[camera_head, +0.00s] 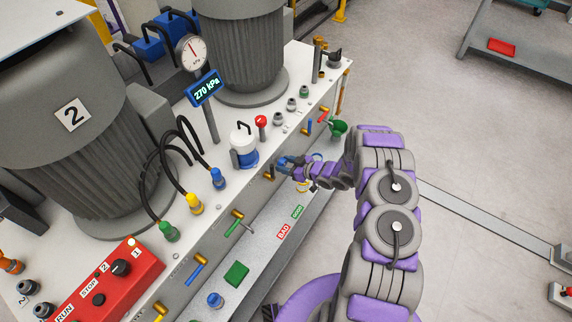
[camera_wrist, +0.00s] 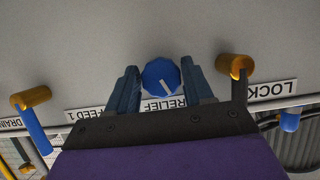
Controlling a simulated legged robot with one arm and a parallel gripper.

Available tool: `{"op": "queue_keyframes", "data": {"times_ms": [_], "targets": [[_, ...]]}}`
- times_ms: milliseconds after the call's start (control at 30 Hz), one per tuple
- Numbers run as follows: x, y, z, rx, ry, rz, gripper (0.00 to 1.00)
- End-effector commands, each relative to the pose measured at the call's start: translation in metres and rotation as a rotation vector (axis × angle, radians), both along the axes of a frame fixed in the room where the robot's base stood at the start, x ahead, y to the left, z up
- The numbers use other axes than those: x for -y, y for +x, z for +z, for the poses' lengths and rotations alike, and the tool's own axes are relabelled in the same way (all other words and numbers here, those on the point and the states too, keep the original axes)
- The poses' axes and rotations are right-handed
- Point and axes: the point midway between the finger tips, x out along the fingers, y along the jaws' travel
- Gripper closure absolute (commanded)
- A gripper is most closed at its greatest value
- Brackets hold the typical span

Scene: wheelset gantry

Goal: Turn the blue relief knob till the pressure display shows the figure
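The blue relief knob (camera_wrist: 161,77) sits on the grey panel in the wrist view, above the RELIEF label (camera_wrist: 166,103). A white mark on its face points down and slightly right. My gripper (camera_wrist: 160,70) has one finger at each side of the knob, and both fingers appear to touch it. The pressure display (camera_head: 205,89) reads 270 kPa. It stands on a grey post below a round white gauge (camera_head: 191,53).
Brass valves with handles flank the knob in the wrist view: one by LOCK (camera_wrist: 235,68), another left by FEED 1 (camera_wrist: 30,97). The red control box (camera_head: 110,279) stands at the front left of the bench. Open floor lies to the right.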

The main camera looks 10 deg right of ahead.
Motion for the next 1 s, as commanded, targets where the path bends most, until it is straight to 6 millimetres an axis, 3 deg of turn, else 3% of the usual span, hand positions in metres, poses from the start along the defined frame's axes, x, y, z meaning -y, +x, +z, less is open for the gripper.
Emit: {"op": "queue_keyframes", "data": {"times_ms": [367,1000], "targets": [[0.0006,0.0003,0.0001,0.000,0.000,-0.001,0.86],[-0.0001,-0.0007,-0.0003,0.177,-0.180,-0.001,0.86]]}}
